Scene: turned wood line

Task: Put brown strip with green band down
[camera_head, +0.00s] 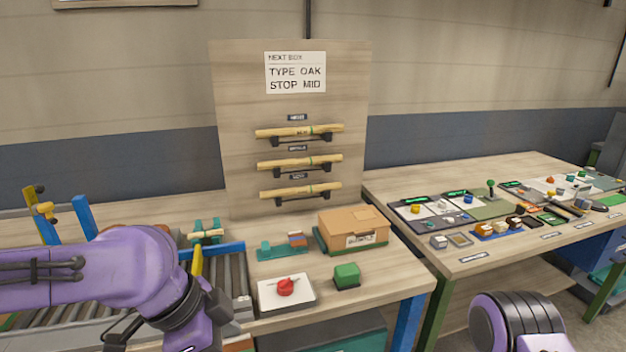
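I cannot clearly make out a brown strip with a green band in a gripper. Small brown and green pieces (235,337) show beside my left gripper (216,318), low on the roller conveyor; I cannot tell whether they touch it. My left arm comes in from the left with the gripper pointing down, and the fingers are too dark and hidden to judge.
On the table stand a cardboard box (353,232), a green block (346,275), a white tray (300,303) with a red object (285,287), and a teal fixture (270,252). The roller conveyor (232,270) lies left. Another bench (485,262) at right is crowded.

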